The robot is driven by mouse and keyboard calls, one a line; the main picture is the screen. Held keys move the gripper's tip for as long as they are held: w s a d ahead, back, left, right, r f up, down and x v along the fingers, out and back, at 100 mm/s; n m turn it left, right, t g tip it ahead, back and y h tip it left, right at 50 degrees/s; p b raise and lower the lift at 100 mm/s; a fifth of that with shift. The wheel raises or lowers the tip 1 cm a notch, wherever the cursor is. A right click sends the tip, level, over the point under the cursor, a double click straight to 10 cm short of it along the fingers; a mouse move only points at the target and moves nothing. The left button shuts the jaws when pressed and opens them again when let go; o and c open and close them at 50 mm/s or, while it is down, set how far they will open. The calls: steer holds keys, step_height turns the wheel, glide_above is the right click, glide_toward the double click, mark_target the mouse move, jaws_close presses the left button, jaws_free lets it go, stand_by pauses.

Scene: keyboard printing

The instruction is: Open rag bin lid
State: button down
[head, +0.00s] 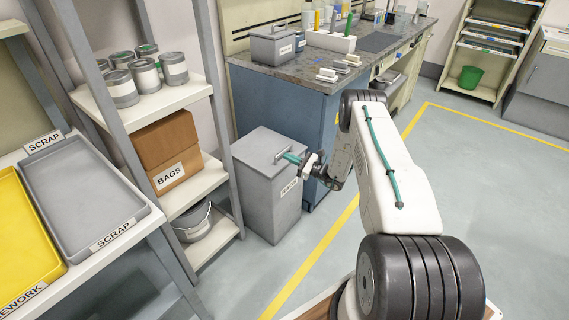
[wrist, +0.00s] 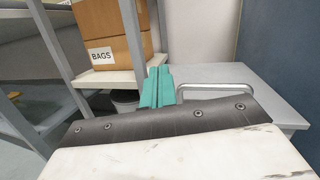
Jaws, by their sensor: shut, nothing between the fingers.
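The rag bin (head: 268,200) is a grey box standing on the floor between the shelf rack and the blue workbench. Its flat lid (head: 262,150) lies closed and has a metal bar handle (head: 281,157). A label on its front is partly hidden by my arm. My gripper (head: 287,157), with teal fingers, is at the handle in the head view. In the wrist view my gripper (wrist: 157,76) is shut and empty, just left of the handle (wrist: 215,88) above the lid (wrist: 262,92). I cannot tell whether the fingers touch the handle.
The rack left of the bin holds paint cans (head: 145,75), cardboard BAGS boxes (head: 168,150) and a metal pot (head: 195,222). The blue workbench (head: 275,105) stands close behind the bin, with a small grey box (head: 272,46) on top. Open floor lies right of the yellow line (head: 335,235).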

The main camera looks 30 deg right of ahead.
mark_target(285, 165)
steer(key=s+d+f+m+t+h, duration=0.2)
steer(key=s+d+f+m+h, duration=0.15)
steer(key=f, duration=0.55)
steer(key=shift+m, duration=0.25)
steer(key=x, duration=1)
steer(key=shift+w+d, duration=0.1)
steer(key=shift+d, duration=0.3)
steer(key=shift+d, duration=0.1)
